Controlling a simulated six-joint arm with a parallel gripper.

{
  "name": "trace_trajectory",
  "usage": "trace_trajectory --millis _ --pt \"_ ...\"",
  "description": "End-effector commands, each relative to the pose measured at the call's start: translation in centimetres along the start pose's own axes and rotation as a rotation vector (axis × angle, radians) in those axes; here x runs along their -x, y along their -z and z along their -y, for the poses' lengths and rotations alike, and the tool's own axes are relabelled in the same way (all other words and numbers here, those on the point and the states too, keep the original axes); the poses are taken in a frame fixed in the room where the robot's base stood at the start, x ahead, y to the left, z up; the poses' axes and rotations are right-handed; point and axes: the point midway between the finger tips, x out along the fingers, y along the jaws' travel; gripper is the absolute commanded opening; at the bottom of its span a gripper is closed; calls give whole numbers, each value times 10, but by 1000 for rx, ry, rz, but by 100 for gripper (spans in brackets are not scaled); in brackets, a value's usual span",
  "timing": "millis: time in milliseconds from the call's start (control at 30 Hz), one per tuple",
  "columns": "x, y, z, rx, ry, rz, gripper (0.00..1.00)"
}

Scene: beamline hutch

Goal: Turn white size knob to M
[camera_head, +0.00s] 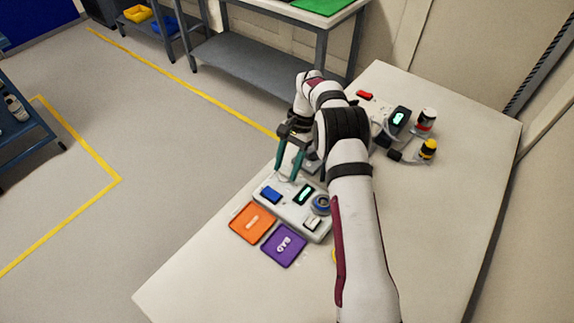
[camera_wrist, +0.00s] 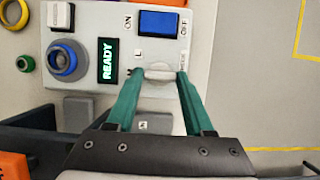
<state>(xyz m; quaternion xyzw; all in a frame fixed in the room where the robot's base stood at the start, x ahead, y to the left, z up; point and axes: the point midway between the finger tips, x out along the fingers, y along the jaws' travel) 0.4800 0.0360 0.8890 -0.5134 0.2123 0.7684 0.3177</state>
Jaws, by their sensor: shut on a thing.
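The white size knob (camera_wrist: 158,75) sits on the pale control box (camera_wrist: 88,18) in the wrist view, in line with the ends of my fingers. My gripper (camera_wrist: 162,72) has two green fingers, shut on the knob from both sides. A small L mark shows on the box just above the left fingertip, and other small lettering by the right fingertip is hard to read. The knob's pointing direction is not clear. In the head view my gripper (camera_head: 290,172) reaches down to the far end of the box (camera_head: 285,212), and the knob cannot be made out there.
The box also carries a blue ON/OFF switch (camera_wrist: 160,22), a READY display (camera_wrist: 107,60), a blue round knob (camera_wrist: 62,62) and a white switch (camera_wrist: 60,15). Orange (camera_head: 253,222) and purple (camera_head: 284,245) trays lie beside it. Another device (camera_head: 398,119) stands behind my arm.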

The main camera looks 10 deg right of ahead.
Motion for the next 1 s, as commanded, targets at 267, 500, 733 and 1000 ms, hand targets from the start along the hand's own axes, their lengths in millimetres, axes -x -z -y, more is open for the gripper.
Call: trace_trajectory --millis 267,500,733,1000 --pt "0 0 0 -1 0 0 74" --pt "0 0 0 -1 0 0 82" --pt "18 1 1 0 3 -2 82" --pt "95 2 0 -1 1 -5 82"
